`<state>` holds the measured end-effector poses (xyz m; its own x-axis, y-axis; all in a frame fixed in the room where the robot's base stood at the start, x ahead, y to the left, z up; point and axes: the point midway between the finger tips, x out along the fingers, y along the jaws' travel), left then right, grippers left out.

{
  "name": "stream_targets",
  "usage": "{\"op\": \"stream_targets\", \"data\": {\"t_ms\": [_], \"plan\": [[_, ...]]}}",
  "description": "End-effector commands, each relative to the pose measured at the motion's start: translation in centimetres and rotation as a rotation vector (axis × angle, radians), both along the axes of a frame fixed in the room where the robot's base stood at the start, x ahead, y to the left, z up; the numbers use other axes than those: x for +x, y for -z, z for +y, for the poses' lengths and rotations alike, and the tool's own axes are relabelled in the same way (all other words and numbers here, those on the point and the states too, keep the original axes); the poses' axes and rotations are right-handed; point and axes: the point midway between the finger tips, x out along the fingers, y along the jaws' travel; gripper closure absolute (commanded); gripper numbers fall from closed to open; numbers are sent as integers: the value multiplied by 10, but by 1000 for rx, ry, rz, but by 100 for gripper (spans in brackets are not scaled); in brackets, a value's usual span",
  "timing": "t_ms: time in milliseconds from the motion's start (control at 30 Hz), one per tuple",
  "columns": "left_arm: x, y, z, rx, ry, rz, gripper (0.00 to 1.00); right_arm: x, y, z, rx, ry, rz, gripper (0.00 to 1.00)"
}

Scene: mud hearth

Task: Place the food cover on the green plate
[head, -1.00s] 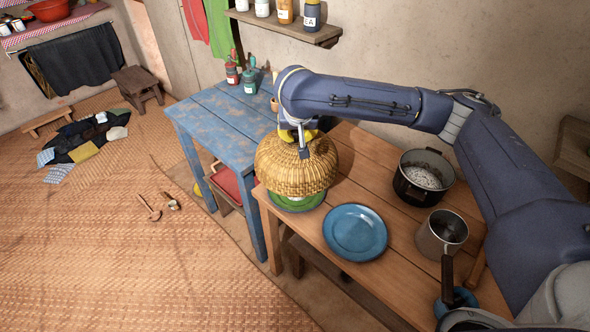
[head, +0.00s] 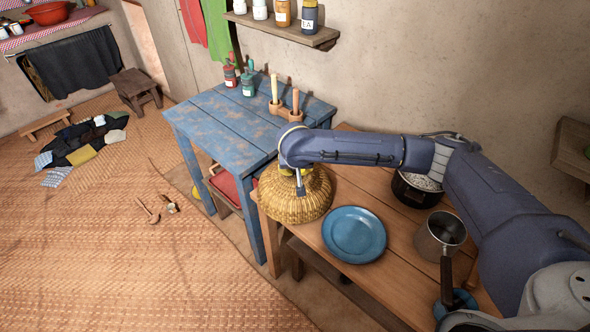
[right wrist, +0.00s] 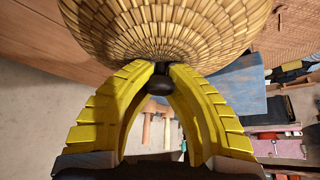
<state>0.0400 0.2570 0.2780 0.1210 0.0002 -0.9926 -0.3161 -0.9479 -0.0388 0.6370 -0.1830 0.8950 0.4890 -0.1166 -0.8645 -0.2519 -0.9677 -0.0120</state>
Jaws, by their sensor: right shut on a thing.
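The food cover (head: 293,198) is a woven straw dome at the left end of the wooden table. It hides the green plate, which does not show now. I cannot tell whether the cover touches the plate or the table. My right gripper (head: 299,176) is above the dome, shut on its dark knob. In the right wrist view the yellow fingers (right wrist: 161,75) close around the knob, and the woven cover (right wrist: 165,30) fills the top. My left gripper is not in view.
A blue plate (head: 354,234) lies close to the right of the cover. A metal pot (head: 440,235) and a black pot (head: 415,190) stand farther right. The blue table (head: 225,120) stands to the left, with bottles and wooden tools.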

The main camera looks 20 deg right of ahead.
Motion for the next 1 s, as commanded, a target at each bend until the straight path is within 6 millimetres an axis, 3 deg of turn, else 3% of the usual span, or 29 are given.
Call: {"op": "stream_targets", "data": {"t_ms": [767, 800, 933, 1000], "plan": [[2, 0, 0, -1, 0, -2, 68, 0, 16, 0, 0, 1, 0, 100], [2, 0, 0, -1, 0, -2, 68, 0, 15, 0, 0, 1, 0, 82], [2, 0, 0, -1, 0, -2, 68, 0, 15, 0, 0, 1, 0, 67], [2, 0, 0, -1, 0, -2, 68, 0, 15, 0, 0, 1, 0, 64]]}}
